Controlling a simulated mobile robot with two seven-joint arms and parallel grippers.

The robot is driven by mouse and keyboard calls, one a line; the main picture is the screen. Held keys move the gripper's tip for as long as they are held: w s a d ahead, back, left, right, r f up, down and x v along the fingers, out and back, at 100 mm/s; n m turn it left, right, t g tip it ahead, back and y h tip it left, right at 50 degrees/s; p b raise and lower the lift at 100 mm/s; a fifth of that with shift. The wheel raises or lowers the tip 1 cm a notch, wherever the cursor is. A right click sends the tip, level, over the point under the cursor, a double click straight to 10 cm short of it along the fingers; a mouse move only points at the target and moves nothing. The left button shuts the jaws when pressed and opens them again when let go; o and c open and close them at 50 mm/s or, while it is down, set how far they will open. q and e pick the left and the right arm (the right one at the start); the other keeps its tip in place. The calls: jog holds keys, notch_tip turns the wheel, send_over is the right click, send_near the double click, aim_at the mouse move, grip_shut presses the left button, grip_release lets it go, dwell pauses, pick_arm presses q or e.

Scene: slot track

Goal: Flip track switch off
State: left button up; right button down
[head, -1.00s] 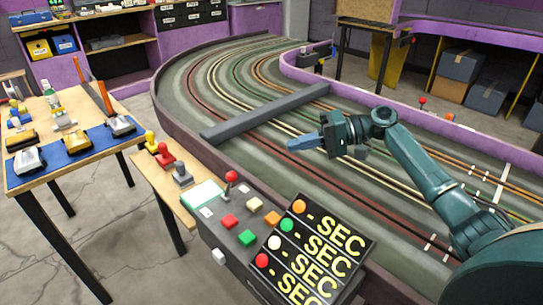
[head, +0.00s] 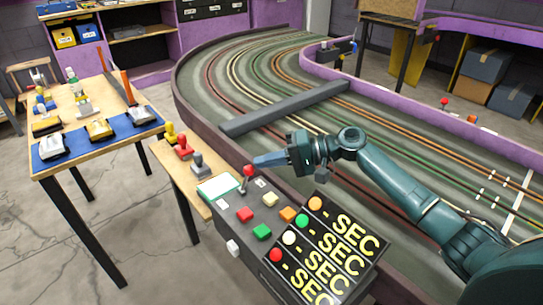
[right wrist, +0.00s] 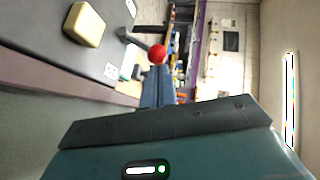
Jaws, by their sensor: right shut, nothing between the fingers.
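The track switch (head: 246,178) is a small lever with a red ball top on the dark control panel (head: 222,236), near the panel's far end. In the right wrist view the red ball (right wrist: 157,54) shows just beyond the fingertips, with its grey stem leaning to the left. My right gripper (head: 257,161) is shut and empty, its blue-grey fingers pointing left. In the head view the fingertips are right beside the red ball; I cannot tell if they touch it. In the right wrist view the fingers (right wrist: 158,88) lie together. My left gripper is not in view.
The panel carries coloured buttons, including a red button (head: 244,214) and a green button (head: 262,232), and a SEC display (head: 325,255). A purple-edged slot track (head: 215,95) lies behind. A side table (head: 140,138) with toy cars stands at left.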

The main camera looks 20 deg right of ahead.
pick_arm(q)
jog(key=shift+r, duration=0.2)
pick_arm(e)
jog(key=shift+a+r+p, duration=0.1)
jog(key=shift+r+p, duration=0.15)
jog(key=shift+p, duration=0.25)
jog(key=shift+a+h+p, duration=0.15)
jog(key=shift+h+p, duration=0.15)
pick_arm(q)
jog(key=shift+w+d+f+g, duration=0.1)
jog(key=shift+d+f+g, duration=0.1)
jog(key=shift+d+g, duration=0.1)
pick_arm(e)
jog(key=shift+s+r, duration=0.1)
